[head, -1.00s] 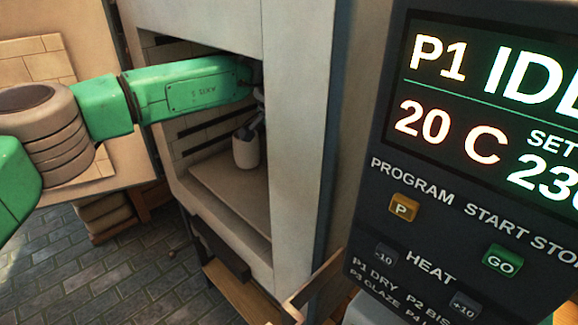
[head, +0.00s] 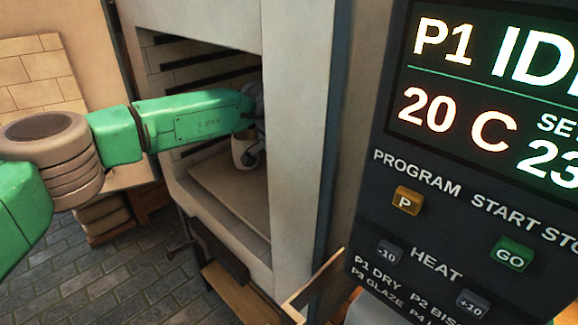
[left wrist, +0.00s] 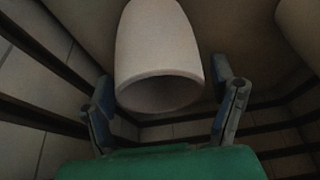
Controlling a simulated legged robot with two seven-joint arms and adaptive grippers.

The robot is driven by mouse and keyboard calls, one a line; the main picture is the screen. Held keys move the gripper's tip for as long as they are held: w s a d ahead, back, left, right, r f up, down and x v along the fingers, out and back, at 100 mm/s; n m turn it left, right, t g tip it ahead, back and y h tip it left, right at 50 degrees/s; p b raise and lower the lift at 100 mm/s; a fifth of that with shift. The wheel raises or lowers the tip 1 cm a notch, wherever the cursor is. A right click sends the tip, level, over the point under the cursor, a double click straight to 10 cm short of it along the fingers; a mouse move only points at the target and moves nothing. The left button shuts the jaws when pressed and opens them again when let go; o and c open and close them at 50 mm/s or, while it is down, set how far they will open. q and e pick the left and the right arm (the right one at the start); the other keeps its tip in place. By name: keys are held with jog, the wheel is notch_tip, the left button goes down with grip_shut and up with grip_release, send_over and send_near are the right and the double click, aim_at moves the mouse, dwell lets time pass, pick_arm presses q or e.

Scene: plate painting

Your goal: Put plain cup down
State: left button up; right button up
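The plain cup (head: 239,152) is pale and stands on the shelf (head: 226,192) inside the kiln, partly covered by my left arm. In the left wrist view the cup (left wrist: 160,45) is between the fingers, its dark mouth facing the camera. My left gripper (left wrist: 162,80) is open, with a narrow gap showing on each side of the cup. In the head view my left gripper (head: 255,112) is inside the kiln opening, and its fingers are mostly hidden. My right gripper is in neither view.
The kiln's front frame (head: 297,150) stands close to the right of my arm. A control panel (head: 465,170) fills the right side. The open door (head: 95,75) is behind my left arm. A pale rounded form (left wrist: 301,28) shows at the wrist view's upper right.

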pick_arm(q)
jog(key=shift+a+r, duration=0.1)
jog(key=shift+a, duration=0.05)
jog(key=shift+r, duration=0.3)
jog(key=p+v, duration=0.1)
jog(key=v, duration=0.6)
jog(key=shift+r, duration=0.1)
